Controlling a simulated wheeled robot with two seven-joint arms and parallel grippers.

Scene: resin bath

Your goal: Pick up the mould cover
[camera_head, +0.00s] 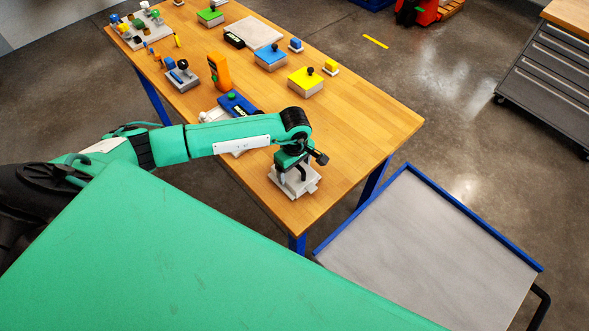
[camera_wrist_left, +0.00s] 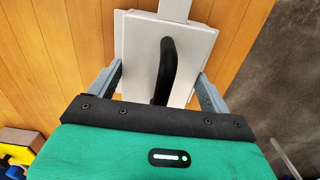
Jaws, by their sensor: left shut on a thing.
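The mould cover (camera_head: 297,183) is a pale grey square piece near the front corner of the wooden table. In the left wrist view the mould cover (camera_wrist_left: 201,42) shows a curved black handle (camera_wrist_left: 167,68) on its top. My left gripper (camera_head: 292,170) reaches down onto it from above. In the wrist view its two grey fingers flank the cover, and the gripper is shut on it. Whether the cover rests on something or hangs just above it I cannot tell. My right gripper is not in view.
On the wooden table (camera_head: 364,126) stand a yellow-topped block (camera_head: 305,82), a blue-topped block (camera_head: 270,56), an orange device (camera_head: 219,72) and a blue meter (camera_head: 238,103). A grey-topped cart (camera_head: 420,245) with blue edging stands right of the table. The table's right end is clear.

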